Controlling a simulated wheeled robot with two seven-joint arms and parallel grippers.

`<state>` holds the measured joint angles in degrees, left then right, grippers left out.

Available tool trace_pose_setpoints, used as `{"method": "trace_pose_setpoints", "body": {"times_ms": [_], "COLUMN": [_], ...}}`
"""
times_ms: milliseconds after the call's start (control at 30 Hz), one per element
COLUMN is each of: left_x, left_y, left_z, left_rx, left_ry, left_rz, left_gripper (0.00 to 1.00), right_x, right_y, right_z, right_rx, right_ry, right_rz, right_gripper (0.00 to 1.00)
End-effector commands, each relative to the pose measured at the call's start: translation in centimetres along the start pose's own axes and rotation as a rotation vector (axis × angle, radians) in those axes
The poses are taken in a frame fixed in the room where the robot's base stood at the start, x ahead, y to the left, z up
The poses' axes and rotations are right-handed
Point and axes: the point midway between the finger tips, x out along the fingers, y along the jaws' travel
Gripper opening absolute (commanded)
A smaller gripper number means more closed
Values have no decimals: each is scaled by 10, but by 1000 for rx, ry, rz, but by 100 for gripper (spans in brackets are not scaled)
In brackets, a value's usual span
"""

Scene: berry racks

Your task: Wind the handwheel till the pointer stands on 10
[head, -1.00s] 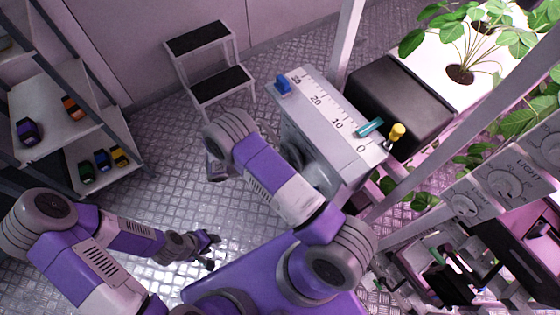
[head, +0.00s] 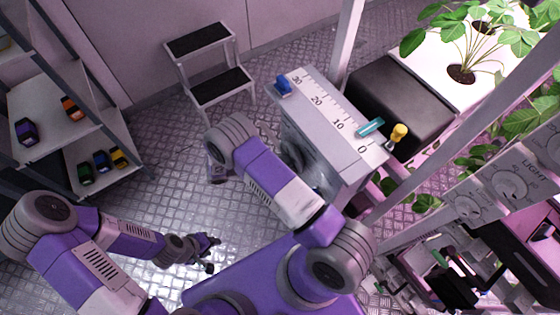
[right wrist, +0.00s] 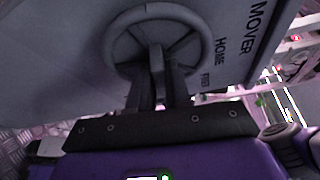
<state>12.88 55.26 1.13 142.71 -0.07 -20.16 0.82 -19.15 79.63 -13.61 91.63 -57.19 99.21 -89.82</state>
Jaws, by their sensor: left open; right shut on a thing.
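The grey mover box (head: 345,165) has a scale (head: 327,108) on top, marked 0 to 30. The teal pointer (head: 370,128) stands between 0 and 10, nearer 0. The grey handwheel (right wrist: 112,40) is on the box's side, in the right wrist view; in the head view my right arm mostly hides it. My right gripper (right wrist: 157,92) is shut on the wheel's handle (right wrist: 156,60), with a finger on either side. My left gripper (head: 212,254) is open and empty over the floor, away from the box.
A yellow knob (head: 398,133) is beside the 0 end. A black box (head: 400,100) and plant tray lie behind. A step stool (head: 215,70) and a shelf (head: 85,130) stand to the left.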

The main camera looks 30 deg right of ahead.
Motion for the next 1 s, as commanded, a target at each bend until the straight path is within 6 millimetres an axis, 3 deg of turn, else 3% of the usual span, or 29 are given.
{"method": "trace_pose_setpoints", "body": {"times_ms": [33,133,467,800,1000], "left_x": [0,0,0,1,2], "left_y": [0,0,0,0,-1], "left_z": [0,0,0,0,0], "left_rx": [0,0,0,0,0], "left_ry": [0,0,0,0,0], "left_rz": [0,0,0,0,0], "left_gripper": [43,43,43,43,43], "right_x": [0,0,-3,-55,-74], "right_y": [1,1,0,1,1], "right_z": [0,0,0,0,0], "right_rx": [0,0,1,2,1], "right_ry": [-2,-1,-1,-4,-1], "right_rz": [3,2,1,3,2], "right_gripper": [22,37,38,38,38]}}
